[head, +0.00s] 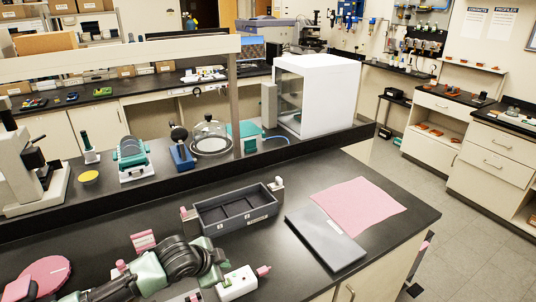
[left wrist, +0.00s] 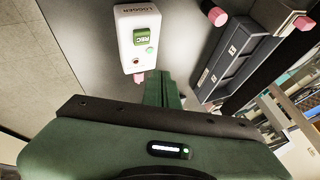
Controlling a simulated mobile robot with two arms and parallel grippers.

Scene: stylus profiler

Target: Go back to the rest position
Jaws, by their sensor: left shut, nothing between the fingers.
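My left arm comes in from the lower left in the head view, and its green gripper (head: 218,258) is over the front of the black bench (head: 385,245). In the left wrist view the gripper's green fingers (left wrist: 163,88) are together with nothing between them. A white logger box (head: 237,284) with a pink knob lies just beyond the fingers. In the left wrist view the logger box (left wrist: 131,18) shows a green REC button, and the fingers point toward its near end. Whether they touch it is unclear. My right gripper is not in view.
A dark grey compartment tray (head: 236,228) stands behind the gripper. A flat grey slab (head: 325,239) and a pink cloth (head: 360,207) lie to its right. Pink items (head: 45,274) lie at the lower left. A raised shelf with instruments and a white enclosure (head: 340,97) runs behind.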

